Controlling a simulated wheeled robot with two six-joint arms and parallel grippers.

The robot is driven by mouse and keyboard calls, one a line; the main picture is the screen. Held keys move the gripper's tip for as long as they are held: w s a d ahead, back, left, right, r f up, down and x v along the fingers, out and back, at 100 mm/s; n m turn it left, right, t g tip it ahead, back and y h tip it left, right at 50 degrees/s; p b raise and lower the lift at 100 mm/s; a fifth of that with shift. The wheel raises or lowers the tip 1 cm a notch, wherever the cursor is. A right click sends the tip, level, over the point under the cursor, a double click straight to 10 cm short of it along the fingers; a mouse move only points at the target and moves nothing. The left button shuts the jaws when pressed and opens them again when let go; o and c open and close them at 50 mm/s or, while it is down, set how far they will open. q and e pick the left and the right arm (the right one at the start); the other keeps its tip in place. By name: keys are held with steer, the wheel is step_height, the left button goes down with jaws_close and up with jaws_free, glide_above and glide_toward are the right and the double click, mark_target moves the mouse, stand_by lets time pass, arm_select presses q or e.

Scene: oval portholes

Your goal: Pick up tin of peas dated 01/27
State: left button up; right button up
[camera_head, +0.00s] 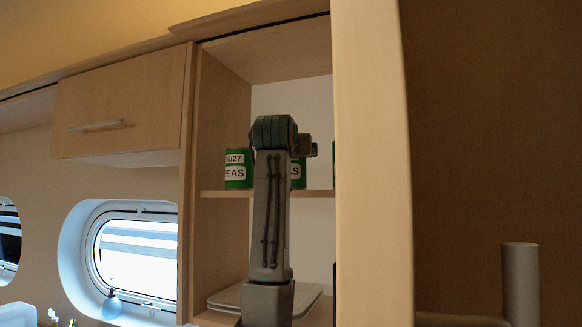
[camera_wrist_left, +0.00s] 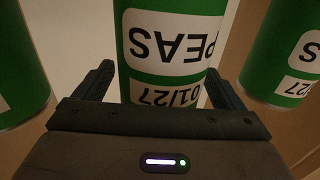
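The green tin of peas dated 01/27 (camera_wrist_left: 165,75) is in the middle of the left wrist view, its label upside down. My left gripper (camera_wrist_left: 161,72) is open, with one finger on each side of this tin; whether either finger touches it I cannot tell. In the head view my left arm rises in front of the shelf and hides the gripper. A green tin (camera_head: 298,174) shows partly behind the arm, with only the end of its label visible. My right gripper is in neither view.
Another peas tin (camera_head: 238,169), its date ending 6/27, stands left on the shelf (camera_head: 316,193). Tins flank the middle one closely in the wrist view, at left (camera_wrist_left: 18,70) and right (camera_wrist_left: 285,60). A cabinet panel (camera_head: 370,160) stands right of the arm; plates (camera_head: 228,297) lie below.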

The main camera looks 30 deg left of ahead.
arm_select(q)
steer(key=shift+s+r, duration=0.1)
steer(key=c, duration=1.3)
steer(key=shift+o, duration=0.2)
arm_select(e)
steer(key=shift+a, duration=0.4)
arm_select(q)
steer(key=shift+r, duration=0.15)
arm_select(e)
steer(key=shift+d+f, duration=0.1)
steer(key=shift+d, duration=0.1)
